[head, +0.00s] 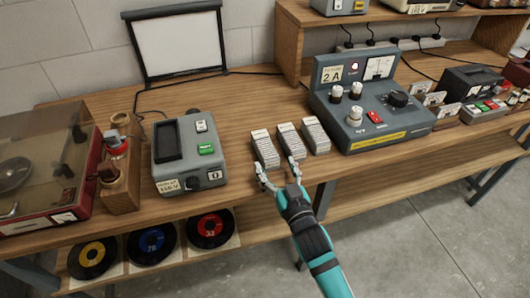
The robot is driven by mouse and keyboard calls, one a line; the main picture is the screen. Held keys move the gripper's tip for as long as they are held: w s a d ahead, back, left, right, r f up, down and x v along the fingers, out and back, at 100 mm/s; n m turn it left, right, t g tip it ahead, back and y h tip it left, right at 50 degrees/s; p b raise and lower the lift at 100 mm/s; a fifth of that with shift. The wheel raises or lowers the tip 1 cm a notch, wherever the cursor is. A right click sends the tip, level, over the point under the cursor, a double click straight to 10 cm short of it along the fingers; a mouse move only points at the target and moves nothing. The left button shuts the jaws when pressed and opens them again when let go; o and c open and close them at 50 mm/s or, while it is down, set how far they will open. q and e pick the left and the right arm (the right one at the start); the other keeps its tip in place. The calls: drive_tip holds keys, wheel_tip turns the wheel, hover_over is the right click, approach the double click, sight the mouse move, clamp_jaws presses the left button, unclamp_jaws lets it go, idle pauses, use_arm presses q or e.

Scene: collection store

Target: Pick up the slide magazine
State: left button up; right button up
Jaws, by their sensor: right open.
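Three similar grey-and-white ribbed slide magazines lie side by side near the table's front edge: the left one (265,146), the middle one (290,140) and the right one (315,136). My right gripper (277,168) is open, at the front ends of the left and middle magazines. One fingertip is by the left magazine's front end, the other by the middle one's. I cannot tell whether they touch. No magazine is seen held. My left gripper is not in view.
A grey device with a green button (180,170) stands left of the magazines. A larger control box (368,120) stands close on their right. A framed white screen (178,42) is behind. The wooden table (245,98) is clear behind the magazines. Records (152,240) lie on the lower shelf.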

sight(272, 160)
drive_tip(key=b+x, duration=0.2)
drive_tip(key=x, duration=0.2)
drive_tip(key=shift+w+a+r, duration=0.1)
drive_tip(key=shift+w+r, duration=0.05)
drive_tip(key=shift+w, duration=0.1)
drive_tip(key=shift+w+a, duration=0.1)
drive_tip(key=shift+w, duration=0.2)
drive_tip(key=shift+r, duration=0.1)
drive_tip(key=shift+s, duration=0.1)
drive_tip(key=c, duration=1.4)
drive_tip(key=shift+o, duration=0.2)
drive_tip(key=shift+r, duration=0.1)
